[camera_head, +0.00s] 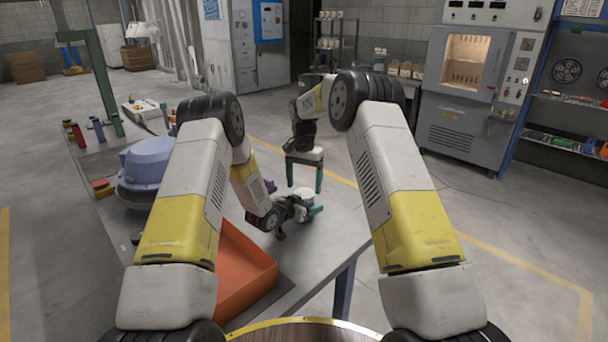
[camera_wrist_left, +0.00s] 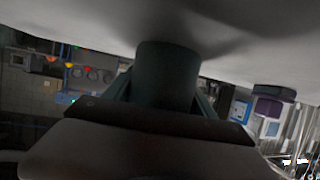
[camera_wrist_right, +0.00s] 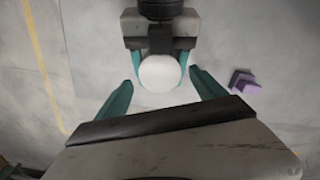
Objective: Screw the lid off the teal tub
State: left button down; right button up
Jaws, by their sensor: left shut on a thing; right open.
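The teal tub (camera_wrist_left: 167,75) stands out as a dark teal cylinder in the left wrist view, between the fingers of my left gripper (camera_head: 306,207). That gripper is shut on the tub low over the table. The tub's white round lid (camera_wrist_right: 160,73) is on top; it also shows in the head view (camera_head: 304,193). My right gripper (camera_wrist_right: 163,88) points down above the lid, open, with its teal fingers apart on either side and a gap at each side. In the head view most of the tub's body is hidden by the left gripper.
A small purple object (camera_wrist_right: 243,82) lies on the table (camera_head: 330,232) beside the tub. An orange-red tray (camera_head: 262,262) stands at the near left edge. A blue-lidded machine (camera_head: 147,158) is farther left. The table's right part is clear.

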jog(key=shift+f, duration=1.25)
jog(key=c, duration=1.5)
jog(key=shift+o, duration=0.2)
jog(key=n, duration=0.3)
jog(key=shift+n, duration=0.3)
jog(key=o, duration=1.5)
jog(key=shift+o, duration=0.2)
jog(key=shift+r, duration=0.15)
